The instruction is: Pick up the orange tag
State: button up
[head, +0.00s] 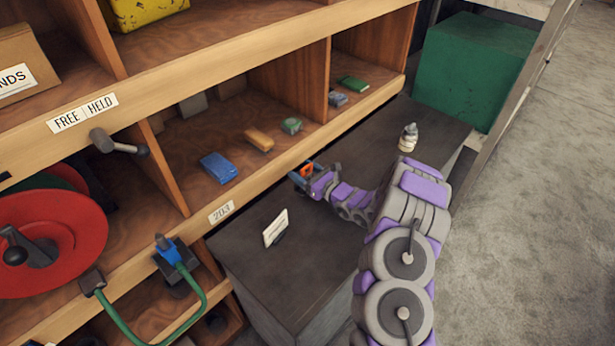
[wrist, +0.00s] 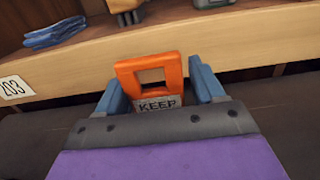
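The orange tag (wrist: 150,80) is a flat piece with a square hole and a grey label reading "KEEP". In the wrist view it stands between the two blue fingers of my gripper (wrist: 160,90), which appear to hold it at its sides. Its lower end is hidden behind the gripper body. In the head view my gripper (head: 303,175) is small, above the dark bench in front of the shelf edge, with the orange tag (head: 307,169) showing at its fingers.
The wooden shelf (head: 345,108) holds a blue cloth (head: 219,167), a yellow-brown item (head: 259,139) and several small things. A white card (head: 275,228) and a small stacked object (head: 408,138) stand on the dark bench (head: 310,240). A green box (head: 470,70) is at the back right.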

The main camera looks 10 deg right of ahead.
jog(key=shift+a, duration=0.25)
jog(key=c, duration=0.7)
jog(key=shift+d+r, duration=0.15)
jog(key=shift+r, duration=0.65)
notch_tip(320, 180, up, 2)
jog(key=shift+r+p, duration=0.15)
jog(key=shift+p, duration=0.2)
jog(key=s+a+r+p, duration=0.1)
jog(key=s+p, duration=0.1)
jog(key=s, duration=1.4)
jog(key=shift+w+d+r+m+t+h+b, duration=0.3)
jog(key=shift+w+r+b, duration=0.25)
jog(key=shift+r, duration=0.55)
jog(key=shift+w+d+r+m+t+h+b, duration=0.1)
jog(key=shift+w+d+r+m+h+b, duration=0.25)
jog(key=shift+w+r, duration=0.55)
jog(key=shift+w+d+r+m+t+h+b, duration=0.25)
jog(key=shift+w+r+h+b, duration=0.3)
jog(key=shift+r, duration=0.7)
